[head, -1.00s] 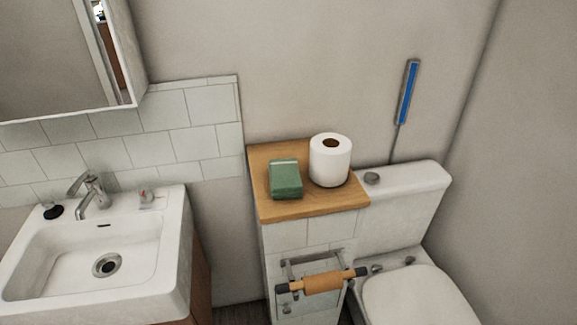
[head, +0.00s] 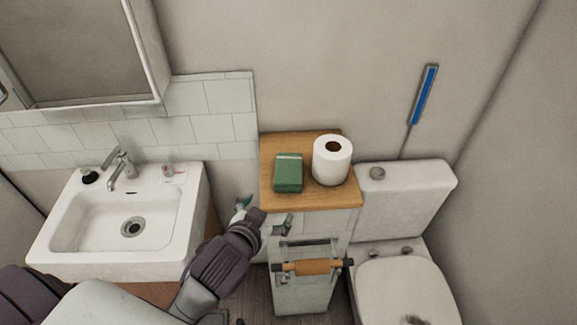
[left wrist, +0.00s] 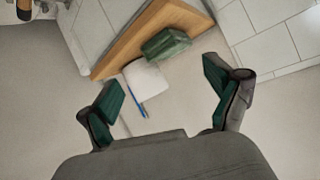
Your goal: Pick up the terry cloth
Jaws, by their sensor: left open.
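The terry cloth (head: 288,173) is a green folded block lying on the wooden top (head: 315,200) of the small tiled cabinet, left of the toilet roll. It also shows in the left wrist view (left wrist: 166,44), ahead of the fingers and near the wood's edge. My left gripper (head: 264,214) is open and empty, in front of the cabinet's left front corner and apart from the cloth. In the left wrist view its two green-padded fingers (left wrist: 165,95) are spread wide. My right gripper is not in view.
A white toilet roll (head: 332,160) stands close to the cloth's right. The sink (head: 180,225) is on the left, the toilet (head: 405,290) on the right. A paper holder (head: 312,267) sticks out from the cabinet front. The wall is close behind.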

